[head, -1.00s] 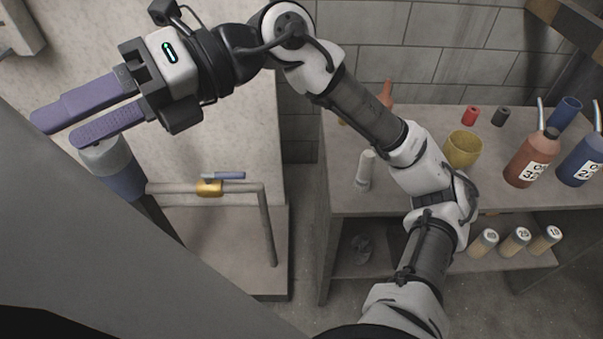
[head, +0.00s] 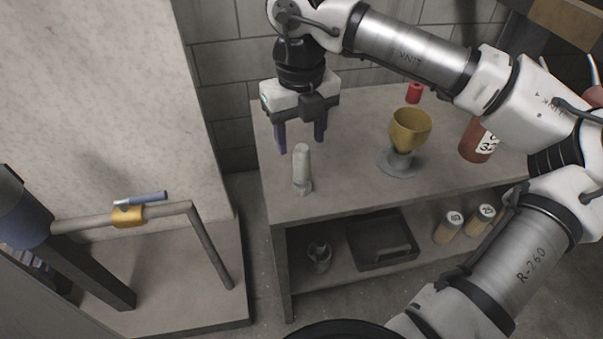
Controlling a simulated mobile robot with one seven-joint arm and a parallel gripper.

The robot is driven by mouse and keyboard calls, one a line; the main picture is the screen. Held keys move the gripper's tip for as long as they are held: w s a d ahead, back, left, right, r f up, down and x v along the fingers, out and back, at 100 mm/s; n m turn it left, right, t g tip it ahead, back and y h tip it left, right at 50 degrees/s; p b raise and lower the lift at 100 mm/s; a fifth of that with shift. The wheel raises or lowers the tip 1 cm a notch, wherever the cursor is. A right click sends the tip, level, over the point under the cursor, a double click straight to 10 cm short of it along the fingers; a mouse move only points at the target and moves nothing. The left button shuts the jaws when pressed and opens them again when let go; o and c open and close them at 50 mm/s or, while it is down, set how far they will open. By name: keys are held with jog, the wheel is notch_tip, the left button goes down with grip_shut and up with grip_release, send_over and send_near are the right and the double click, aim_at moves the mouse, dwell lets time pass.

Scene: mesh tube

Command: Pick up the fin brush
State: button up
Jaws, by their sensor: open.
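A pale, slim, upright object (head: 302,170) stands near the left front of the workbench top; it may be the fin brush, but its details are too small to be sure. My gripper (head: 300,143) points down with its two purple fingers apart and nothing between them. In the picture its fingertips are just above and behind the top of the pale object, one to each side; I cannot tell the exact gap in depth.
A yellow cup on a grey stand (head: 405,140), a red cylinder (head: 414,93) and a brown bottle (head: 475,140) stand to the right on the workbench (head: 350,190). The shelf below holds a dark tray (head: 385,255) and labelled cylinders. A pipe with a valve (head: 128,215) is at left.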

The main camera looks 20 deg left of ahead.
aim_at(301, 167)
notch_tip(301, 167, down, 8)
jog(key=shift+s+d, duration=0.1)
jog(key=c, duration=1.1)
jog(key=shift+o, duration=0.2)
jog(key=shift+r, duration=0.1)
